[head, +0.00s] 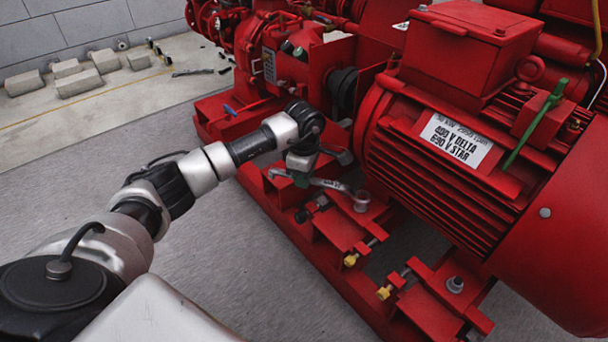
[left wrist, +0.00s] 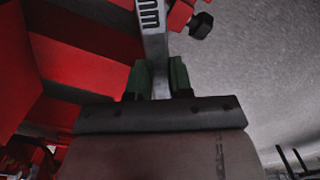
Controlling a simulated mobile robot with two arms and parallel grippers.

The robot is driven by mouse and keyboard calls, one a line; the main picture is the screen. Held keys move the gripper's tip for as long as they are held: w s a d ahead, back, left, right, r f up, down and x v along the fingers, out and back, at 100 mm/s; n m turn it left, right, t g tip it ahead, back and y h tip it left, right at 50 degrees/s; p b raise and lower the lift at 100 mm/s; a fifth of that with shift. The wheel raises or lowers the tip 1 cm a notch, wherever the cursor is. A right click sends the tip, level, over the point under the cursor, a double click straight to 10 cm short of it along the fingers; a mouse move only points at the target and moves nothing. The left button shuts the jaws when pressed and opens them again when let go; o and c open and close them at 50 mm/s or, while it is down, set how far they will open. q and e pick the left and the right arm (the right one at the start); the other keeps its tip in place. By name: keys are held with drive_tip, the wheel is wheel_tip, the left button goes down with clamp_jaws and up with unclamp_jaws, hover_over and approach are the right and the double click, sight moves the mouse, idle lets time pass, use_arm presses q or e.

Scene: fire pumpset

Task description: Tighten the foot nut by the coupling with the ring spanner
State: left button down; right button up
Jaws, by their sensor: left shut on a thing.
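My left gripper (head: 302,176) is shut on the grey ring spanner (head: 330,184), low beside the red motor (head: 440,150). The left wrist view shows the green finger pads (left wrist: 157,77) on both sides of the spanner's shank (left wrist: 155,40). The spanner's ring end (head: 361,201) is at the motor foot nearest the dark coupling (head: 342,92). The foot nut there is hidden by the ring, and I cannot tell whether the ring is seated around it. My right gripper is not in view.
Another foot nut (head: 455,285) sits on the front motor foot. Yellow-tipped bolts (head: 351,260) stick out from the red base frame (head: 300,250). A green-handled object (head: 535,125) rests on the motor. Concrete blocks (head: 80,82) lie at the far left. The grey floor at left is clear.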

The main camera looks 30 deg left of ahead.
use_arm(q)
drive_tip(key=shift+f+b, duration=0.7)
drive_tip(key=shift+f, duration=0.6)
drive_tip(key=shift+w, duration=0.1)
idle(0.4)
drive_tip(key=w+d+m+b, duration=0.1)
drive_tip(key=w+m+b, duration=0.5)
drive_tip(key=w, duration=0.3)
drive_tip(key=shift+m, duration=0.7)
drive_tip(key=shift+s+p, duration=0.1)
drive_tip(key=shift+p, duration=0.55)
idle(0.4)
drive_tip(key=shift+s+a+n, duration=0.1)
drive_tip(key=shift+s+n, duration=0.05)
drive_tip(key=shift+n, duration=0.15)
drive_tip(key=shift+p, duration=0.3)
